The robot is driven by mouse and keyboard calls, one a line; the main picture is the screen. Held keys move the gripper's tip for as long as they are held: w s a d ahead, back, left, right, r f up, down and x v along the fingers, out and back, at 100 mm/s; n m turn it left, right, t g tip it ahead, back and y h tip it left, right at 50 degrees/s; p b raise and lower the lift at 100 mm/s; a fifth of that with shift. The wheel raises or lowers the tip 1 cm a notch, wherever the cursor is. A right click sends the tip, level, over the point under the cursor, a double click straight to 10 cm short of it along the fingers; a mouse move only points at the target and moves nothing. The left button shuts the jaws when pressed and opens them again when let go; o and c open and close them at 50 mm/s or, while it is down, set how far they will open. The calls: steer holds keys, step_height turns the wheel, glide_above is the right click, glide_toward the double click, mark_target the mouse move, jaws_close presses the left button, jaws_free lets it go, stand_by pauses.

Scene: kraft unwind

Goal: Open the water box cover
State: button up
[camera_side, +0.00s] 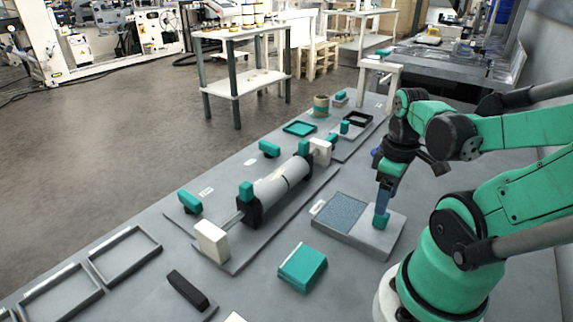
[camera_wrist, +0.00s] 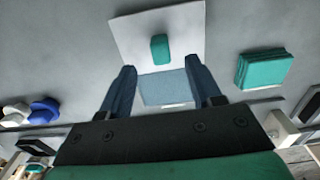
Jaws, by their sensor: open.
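The water box (camera_side: 333,227) is a low grey box on the table, left of my arm's base in the side view. A blue-grey textured surface (camera_side: 341,211) shows at its left; it also shows in the wrist view (camera_wrist: 165,88). A light grey plate with a teal knob (camera_side: 381,222), seemingly the cover (camera_side: 368,238), lies at its right part. In the wrist view the plate (camera_wrist: 130,35) and knob (camera_wrist: 160,48) are ahead of my fingertips. My gripper (camera_wrist: 160,64) is open and points down close to the knob. Contact with the knob cannot be told.
A teal block (camera_side: 302,267) lies in front of the box. A white roll (camera_side: 281,182) on a stand with teal-topped supports is to the left. Empty grey frames (camera_side: 125,253) and a dark bar (camera_side: 187,289) lie at the front left.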

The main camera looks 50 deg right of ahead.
steer(key=shift+r, duration=0.5)
steer(key=w+a+r+t, duration=0.5)
steer(key=w+a+t, duration=0.2)
steer(key=w+a, duration=0.5)
steer(key=shift+w+r, duration=0.15)
steer(key=shift+w, duration=0.8)
